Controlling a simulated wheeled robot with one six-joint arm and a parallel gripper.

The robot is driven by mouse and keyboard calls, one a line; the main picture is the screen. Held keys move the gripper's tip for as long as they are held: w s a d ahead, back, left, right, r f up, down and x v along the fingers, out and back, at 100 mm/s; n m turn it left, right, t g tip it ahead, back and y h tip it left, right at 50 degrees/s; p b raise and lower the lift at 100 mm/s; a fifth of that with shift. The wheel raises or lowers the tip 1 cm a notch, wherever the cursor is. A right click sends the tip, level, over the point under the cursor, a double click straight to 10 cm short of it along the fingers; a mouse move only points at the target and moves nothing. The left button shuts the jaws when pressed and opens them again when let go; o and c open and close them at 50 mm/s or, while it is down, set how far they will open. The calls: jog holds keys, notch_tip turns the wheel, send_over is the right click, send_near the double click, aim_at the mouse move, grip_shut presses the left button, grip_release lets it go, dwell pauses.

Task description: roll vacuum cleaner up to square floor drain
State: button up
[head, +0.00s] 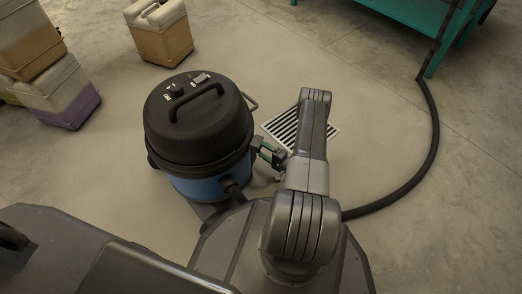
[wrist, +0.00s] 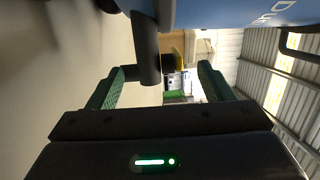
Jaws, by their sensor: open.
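The vacuum cleaner (head: 198,120), a blue drum with a black lid and top handle, stands upright left of the square floor drain (head: 278,124). Bare floor shows between them. My arm hides part of the drain's slatted grate. My gripper (head: 266,152) is at the vacuum's right side, close to its body. In the wrist view, the vacuum's blue side (wrist: 225,14) fills the top. The open green fingers (wrist: 158,84) stand either side of a black stub (wrist: 145,50), with gaps on both sides.
A black hose (head: 425,165) curves over the floor on the right, beside a teal bench (head: 415,12). A tan canister (head: 160,35) stands behind the vacuum, and stacked canisters (head: 60,90) stand at the far left. Floor beyond the drain is clear.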

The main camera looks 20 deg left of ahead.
jog(key=shift+x, duration=0.95)
jog(key=shift+c, duration=0.4)
grip_shut()
